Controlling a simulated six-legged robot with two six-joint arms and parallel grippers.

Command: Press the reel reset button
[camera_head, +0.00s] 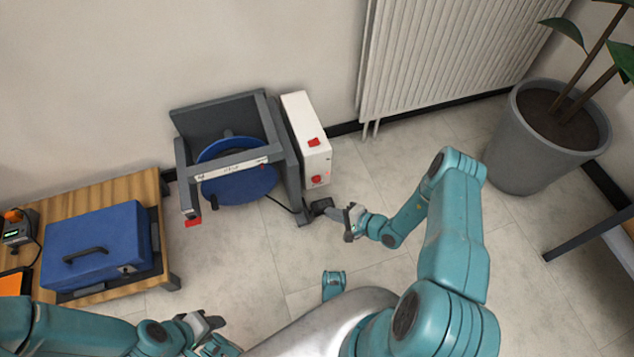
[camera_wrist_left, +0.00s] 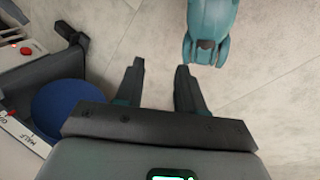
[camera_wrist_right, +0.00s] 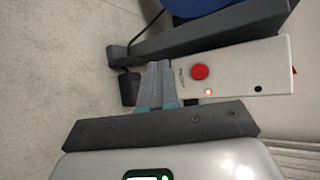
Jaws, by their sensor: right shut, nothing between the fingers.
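A white box (camera_head: 307,139) stands beside the reel. On its front end is a round red button (camera_head: 316,180), which also shows clearly in the right wrist view (camera_wrist_right: 200,72) beside a small lit red light (camera_wrist_right: 208,91). A red switch (camera_head: 313,142) sits on the box's top. The reel is a blue disc (camera_head: 238,185) in a grey frame (camera_head: 184,164). My right gripper (camera_wrist_right: 160,66) is shut and empty, its tips beside the button in that view and apart from it. My left gripper (camera_wrist_left: 160,66) is open and empty above the floor.
A wooden table (camera_head: 139,188) with a blue case (camera_head: 96,244) stands at the left. A small black block (camera_wrist_right: 129,88) with a cable is near the right fingers. A radiator (camera_head: 445,48) and a potted plant (camera_head: 540,150) stand at the right. Floor between is clear.

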